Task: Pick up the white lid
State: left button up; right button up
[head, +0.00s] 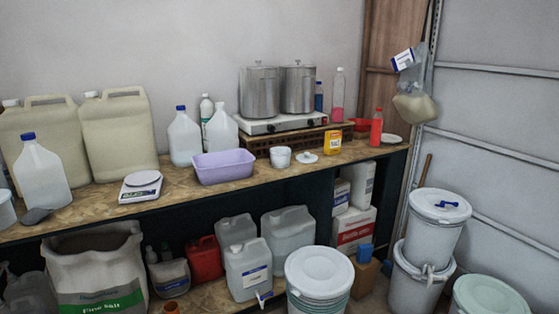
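Several white lids are in the head view, and I cannot tell which one the task means. A small white lid (309,158) lies on the wooden counter, between a small white tub (280,157) and a yellow box (332,142). A larger round white lid (320,266) sits on a drum on the floor at the front. Another white lid (428,202) is on the upper of two stacked drums at the right, with a blue item on top. Neither of my grippers is in view.
The counter (90,207) holds jugs, a lilac basin (223,166), a scale (141,186) and two steel pots on a stove (281,123). A pale green lid (490,297) is at the bottom right. Cans, a sack and boxes fill the space below the counter.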

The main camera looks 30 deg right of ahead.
aim_at(306, 158)
jog(key=z, duration=1.25)
jog(key=i+j+u, duration=0.1)
jog(key=i, duration=0.25)
